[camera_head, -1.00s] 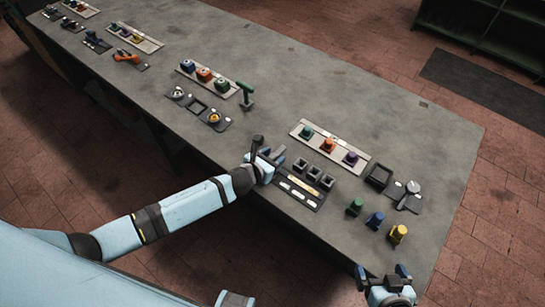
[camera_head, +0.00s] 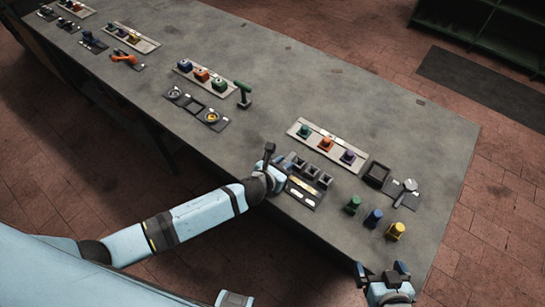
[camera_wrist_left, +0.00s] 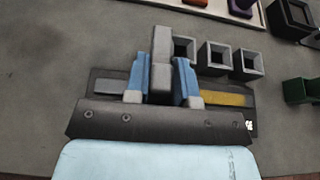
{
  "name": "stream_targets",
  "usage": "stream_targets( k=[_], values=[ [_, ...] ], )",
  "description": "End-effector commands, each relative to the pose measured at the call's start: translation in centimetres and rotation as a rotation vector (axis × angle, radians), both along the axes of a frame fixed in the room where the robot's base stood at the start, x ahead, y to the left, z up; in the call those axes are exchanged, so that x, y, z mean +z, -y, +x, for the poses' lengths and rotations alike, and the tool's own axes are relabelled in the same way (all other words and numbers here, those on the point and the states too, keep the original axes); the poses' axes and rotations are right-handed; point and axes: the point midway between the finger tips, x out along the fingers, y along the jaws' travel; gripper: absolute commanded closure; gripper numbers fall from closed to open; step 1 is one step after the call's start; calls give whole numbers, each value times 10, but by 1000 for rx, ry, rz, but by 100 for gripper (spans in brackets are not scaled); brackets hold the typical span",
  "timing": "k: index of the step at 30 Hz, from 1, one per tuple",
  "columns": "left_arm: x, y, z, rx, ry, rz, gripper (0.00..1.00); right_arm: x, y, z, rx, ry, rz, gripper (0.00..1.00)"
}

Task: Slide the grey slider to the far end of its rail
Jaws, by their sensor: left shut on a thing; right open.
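The grey slider (camera_wrist_left: 161,72) is an upright grey block between the blue fingers of my left gripper (camera_wrist_left: 160,88) in the left wrist view. My left gripper, at the near table edge in the head view (camera_head: 270,167), is shut on it. Its rail lies on a dark panel (camera_head: 308,192). In the left wrist view a grey strip (camera_wrist_left: 118,88) shows left of the fingers and a yellow strip (camera_wrist_left: 224,99) to the right. My gripper hides the slider's foot and the rail's middle. My right gripper (camera_head: 384,272) is open and empty beyond the near edge.
Several square grey sockets (camera_wrist_left: 217,58) stand close behind and right of the fingers. Green (camera_head: 352,204), blue (camera_head: 373,217) and yellow (camera_head: 395,231) pegs stand further right. A pale strip with coloured blocks (camera_head: 306,130) lies behind.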

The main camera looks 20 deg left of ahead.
Motion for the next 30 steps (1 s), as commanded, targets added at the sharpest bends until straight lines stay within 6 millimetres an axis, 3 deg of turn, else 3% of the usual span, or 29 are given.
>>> stream_targets(
  k=[1,6,13,19,30],
  values=[
    [1,16,-6,-3,-2,-4,100,2,1,0,-1,0,-1,0],
    [1,58,-21,-3,-3,-4,100,5,2,1,-4,2,-3,0],
    [1,99,-36,-3,-1,-3,100,7,3,1,-4,4,-4,0],
    [0,116,-42,-1,-1,-2,100,8,3,0,-4,3,-4,0],
    [0,120,-44,-5,-1,-4,100,8,2,0,-3,2,-2,0]
  ],
)
